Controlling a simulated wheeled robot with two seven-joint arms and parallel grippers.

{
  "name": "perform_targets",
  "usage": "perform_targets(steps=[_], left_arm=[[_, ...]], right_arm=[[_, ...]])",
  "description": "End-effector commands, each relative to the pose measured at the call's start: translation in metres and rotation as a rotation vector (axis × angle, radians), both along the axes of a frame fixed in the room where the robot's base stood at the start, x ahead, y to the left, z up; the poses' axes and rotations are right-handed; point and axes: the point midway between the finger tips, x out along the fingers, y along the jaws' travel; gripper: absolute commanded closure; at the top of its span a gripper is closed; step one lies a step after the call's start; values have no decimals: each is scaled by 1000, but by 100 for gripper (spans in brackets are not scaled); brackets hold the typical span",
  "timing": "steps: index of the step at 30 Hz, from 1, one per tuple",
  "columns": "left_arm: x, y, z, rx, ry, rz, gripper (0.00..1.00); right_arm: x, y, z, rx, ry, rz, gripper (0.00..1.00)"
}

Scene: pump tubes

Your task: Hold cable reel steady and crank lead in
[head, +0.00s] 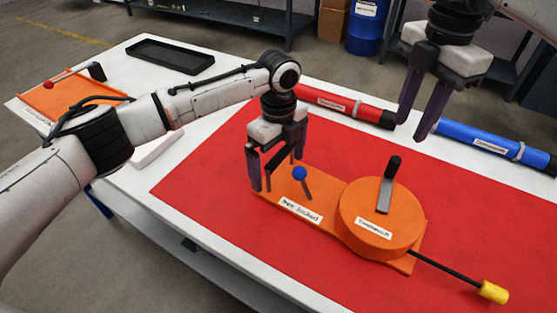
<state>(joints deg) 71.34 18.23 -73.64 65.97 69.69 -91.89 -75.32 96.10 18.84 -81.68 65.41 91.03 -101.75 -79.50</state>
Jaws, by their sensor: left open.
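The orange cable reel (368,222) sits on an orange base plate (295,203) on the red mat. A crank with a black knob (392,167) stands on top of the reel. A black lead (447,267) runs out to the lower right and ends in a yellow plug (493,292). A blue ball-topped lever (300,173) rises from the base plate's left part. My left gripper (278,183) is open over the plate's left end, close beside the lever; whether it touches is unclear. My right gripper (416,120) is raised above the mat's back, its fingers apart and empty.
A red tube (345,104) and a blue tube (485,141) lie along the back of the table. A black tray (170,55) and another orange board (65,100) are at the left. The red mat (230,215) is clear at front left.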

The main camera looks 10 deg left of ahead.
Motion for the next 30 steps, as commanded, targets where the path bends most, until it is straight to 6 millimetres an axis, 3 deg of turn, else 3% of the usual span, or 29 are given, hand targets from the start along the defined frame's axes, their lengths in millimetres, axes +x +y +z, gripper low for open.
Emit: perform_targets(steps=[2, 18, 30], left_arm=[[0, 0, 0, 0, 0, 0, 7], [0, 0, 0, -1, 1, 1, 98], [0, -1, 0, -1, 1, -1, 100]], right_arm=[[0, 0, 0, 0, 0, 0, 69], [0, 0, 0, 0, 0, 0, 69], [0, 0, 0, 0, 0, 0, 69]])
